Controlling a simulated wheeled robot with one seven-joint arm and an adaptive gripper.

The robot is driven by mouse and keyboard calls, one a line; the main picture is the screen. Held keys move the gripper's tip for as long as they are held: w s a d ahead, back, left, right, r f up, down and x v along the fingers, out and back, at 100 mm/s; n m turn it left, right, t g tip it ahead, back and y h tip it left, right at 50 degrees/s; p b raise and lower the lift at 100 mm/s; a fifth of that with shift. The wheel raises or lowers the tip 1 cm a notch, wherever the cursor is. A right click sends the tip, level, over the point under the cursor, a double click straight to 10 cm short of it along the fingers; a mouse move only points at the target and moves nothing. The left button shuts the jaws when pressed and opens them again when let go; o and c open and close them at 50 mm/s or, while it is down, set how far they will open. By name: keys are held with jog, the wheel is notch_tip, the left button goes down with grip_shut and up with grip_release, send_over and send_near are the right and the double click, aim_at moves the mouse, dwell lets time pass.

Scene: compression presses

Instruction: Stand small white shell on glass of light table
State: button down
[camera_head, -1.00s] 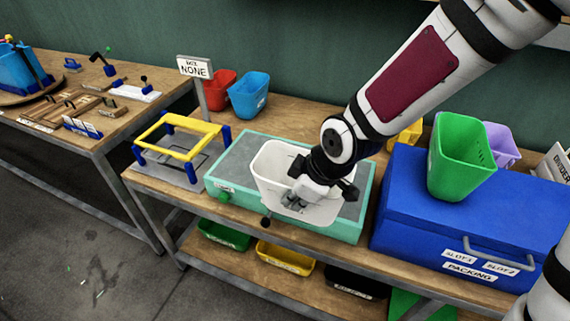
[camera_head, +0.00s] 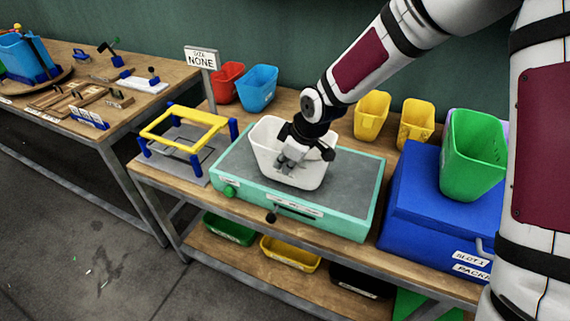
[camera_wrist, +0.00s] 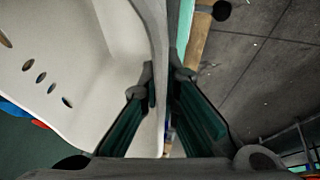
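The small white shell (camera_head: 264,146) is an open-topped, tapered bin, roughly upright over the left-middle part of the light table (camera_head: 338,224). The light table is a mint-green box with a grey glass top (camera_head: 352,185). I cannot tell whether the shell's base touches the glass. My gripper (camera_head: 287,160) is at the shell's near wall. In the wrist view, my gripper (camera_wrist: 163,85) has one finger on each side of the wall, and the shell (camera_wrist: 85,50) shows a row of holes at left. The fingers hide part of the wall.
A yellow-topped frame (camera_head: 185,128) stands just left of the light table. A blue case (camera_head: 415,205) with a green bin (camera_head: 472,150) stands to the right. Yellow bins (camera_head: 371,115) and red and blue bins (camera_head: 257,88) stand behind. The glass right of the shell is clear.

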jog(key=shift+f, duration=0.35)
jog(key=shift+f, duration=0.15)
jog(key=c, duration=1.8)
grip_release()
jog(key=p+v, duration=0.1)
jog(key=v, duration=1.1)
jog(key=s+d+r+m+t+h, duration=0.1)
jog(key=s+d+r+m+h, duration=0.3)
jog(key=s+d+r+m, duration=0.75)
jog(key=s+d+r, duration=0.1)
jog(key=s, duration=0.4)
jog(key=s+d+r+m+t, duration=0.1)
jog(key=s+d+r+m, duration=0.1)
jog(key=s+d, duration=0.4)
jog(key=shift+s+d+r+m+t, duration=0.25)
jog(key=shift+s+r+m+t, duration=0.1)
jog(key=shift+s+r, duration=0.7)
